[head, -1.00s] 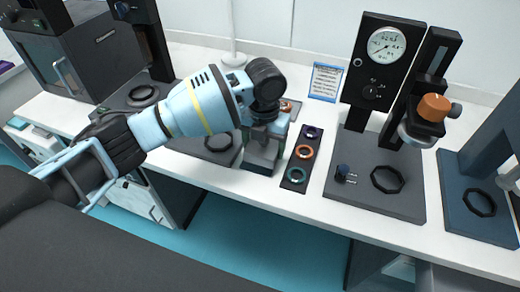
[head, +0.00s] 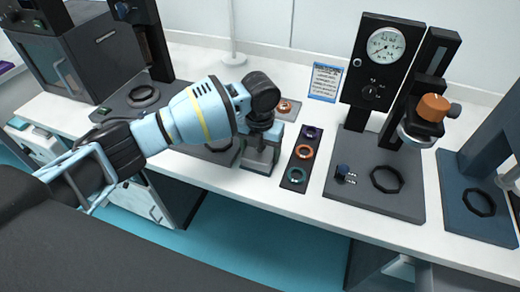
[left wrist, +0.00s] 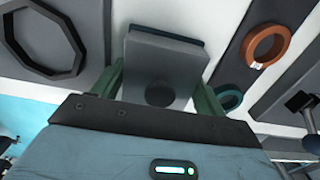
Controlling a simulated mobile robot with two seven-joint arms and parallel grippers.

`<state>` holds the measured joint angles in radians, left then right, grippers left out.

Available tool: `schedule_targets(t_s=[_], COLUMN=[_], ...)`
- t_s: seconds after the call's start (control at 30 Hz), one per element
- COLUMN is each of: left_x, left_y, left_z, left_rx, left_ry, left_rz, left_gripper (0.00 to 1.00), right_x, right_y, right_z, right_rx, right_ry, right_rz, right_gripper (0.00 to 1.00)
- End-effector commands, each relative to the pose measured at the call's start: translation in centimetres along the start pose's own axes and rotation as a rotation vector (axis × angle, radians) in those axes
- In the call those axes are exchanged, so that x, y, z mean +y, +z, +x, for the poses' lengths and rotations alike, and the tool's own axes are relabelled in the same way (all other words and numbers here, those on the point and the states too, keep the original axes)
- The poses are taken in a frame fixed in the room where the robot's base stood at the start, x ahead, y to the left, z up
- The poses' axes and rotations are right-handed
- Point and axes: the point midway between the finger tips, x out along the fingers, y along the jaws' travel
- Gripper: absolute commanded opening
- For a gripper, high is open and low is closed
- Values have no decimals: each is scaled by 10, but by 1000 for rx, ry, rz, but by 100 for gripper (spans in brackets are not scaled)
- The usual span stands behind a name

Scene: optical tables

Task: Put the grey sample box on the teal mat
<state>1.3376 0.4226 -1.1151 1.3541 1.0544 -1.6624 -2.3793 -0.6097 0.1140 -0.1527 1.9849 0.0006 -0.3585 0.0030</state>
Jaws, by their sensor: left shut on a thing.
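The grey sample box (head: 258,161) is at the front of the white bench, left of the dark strip with rings, in the head view. My left gripper (head: 263,138) is shut on it from above. In the left wrist view the box (left wrist: 155,62) lies between the two green fingers of my left gripper (left wrist: 160,88). A dark blue-teal edge shows behind the box there; I cannot tell whether it is part of the box or the mat. I cannot clearly make out the teal mat. Whether the box touches the bench is unclear. My right gripper is out of view.
A dark strip (head: 292,187) with purple, orange and teal rings lies close on the right. A dial-gauge stand (head: 372,205) stands farther right. A dark base with a ring (head: 142,95) is at the left. The white bench's front edge is close to the box.

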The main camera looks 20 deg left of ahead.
Motion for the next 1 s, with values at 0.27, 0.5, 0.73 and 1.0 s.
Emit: schedule_targets(t_s=[0.27,0.5,0.73,1.0], left_x=[0,0,0,0], left_y=[0,0,1,1], left_z=[2,0,-24,-78], left_rx=[1,0,-4,-3], left_ry=[0,0,-1,-1], left_rz=[0,0,1,0], left_gripper=[94,94,94,94], right_x=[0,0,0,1], right_y=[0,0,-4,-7], right_z=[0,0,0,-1], right_rx=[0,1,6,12], right_ry=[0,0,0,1], right_rz=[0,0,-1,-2], right_gripper=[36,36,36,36])
